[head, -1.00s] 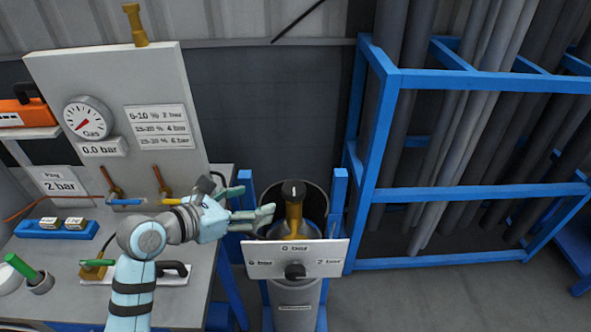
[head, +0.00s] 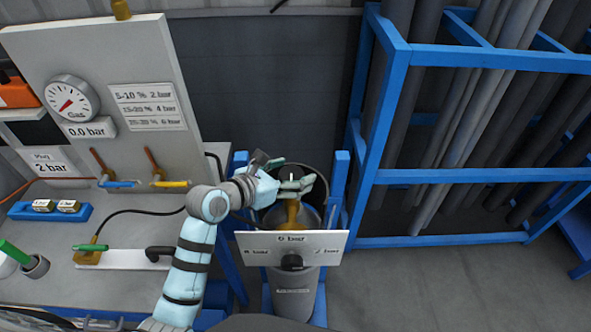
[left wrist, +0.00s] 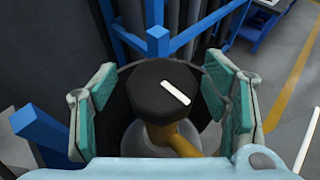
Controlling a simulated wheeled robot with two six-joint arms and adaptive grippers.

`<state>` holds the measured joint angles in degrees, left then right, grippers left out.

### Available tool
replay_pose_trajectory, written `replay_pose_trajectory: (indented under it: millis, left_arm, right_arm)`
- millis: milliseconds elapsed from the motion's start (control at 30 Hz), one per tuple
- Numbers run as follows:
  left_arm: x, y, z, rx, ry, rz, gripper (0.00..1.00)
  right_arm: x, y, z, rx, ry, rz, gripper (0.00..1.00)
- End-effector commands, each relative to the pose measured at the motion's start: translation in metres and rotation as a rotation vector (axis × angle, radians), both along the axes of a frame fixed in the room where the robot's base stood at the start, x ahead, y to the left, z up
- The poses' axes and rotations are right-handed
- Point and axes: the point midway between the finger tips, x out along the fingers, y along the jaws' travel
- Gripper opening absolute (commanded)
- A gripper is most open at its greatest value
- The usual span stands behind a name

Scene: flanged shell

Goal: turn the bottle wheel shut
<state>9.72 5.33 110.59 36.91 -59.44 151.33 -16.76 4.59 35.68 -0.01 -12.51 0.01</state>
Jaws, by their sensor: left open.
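The bottle wheel is a black knob (left wrist: 150,88) with a white mark on top, in the middle of the left wrist view. It sits on a brass valve (head: 291,215) on top of the grey bottle (head: 293,292). My left gripper (head: 295,182) is open at the wheel, and its fingers hide most of the wheel in the head view. In the left wrist view my left gripper (left wrist: 163,92) has green-padded fingers on both sides of the wheel, with gaps between pads and wheel. My right gripper is not in view.
Blue posts (head: 340,185) flank the bottle. A bench (head: 130,285) with a gauge panel (head: 150,70) is at left, and a blue pipe rack (head: 470,177) at right.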

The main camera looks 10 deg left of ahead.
Motion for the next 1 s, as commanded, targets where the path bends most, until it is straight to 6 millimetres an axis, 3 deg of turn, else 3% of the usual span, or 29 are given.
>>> replay_pose_trajectory:
  millis: [33,200,333,733,1000]
  left_arm:
    - [0.0002,-0.0007,0.0001,0.000,0.000,-0.001,0.68]
    - [0.0004,-0.0012,0.0002,0.000,0.000,-0.002,0.41]
    - [0.0001,-0.0011,0.0000,-0.001,0.001,-0.003,0.20]
    - [-0.0003,0.0004,-0.0012,0.002,0.004,-0.024,0.20]
    - [-0.0001,0.0015,-0.0015,0.002,0.006,-0.147,0.20]
  right_arm:
    - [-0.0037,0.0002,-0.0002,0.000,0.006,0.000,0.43]
    - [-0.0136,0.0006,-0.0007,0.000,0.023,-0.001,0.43]
    - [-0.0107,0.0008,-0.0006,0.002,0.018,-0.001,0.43]
    - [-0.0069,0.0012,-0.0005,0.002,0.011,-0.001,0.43]
    - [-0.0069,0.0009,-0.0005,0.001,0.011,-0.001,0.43]
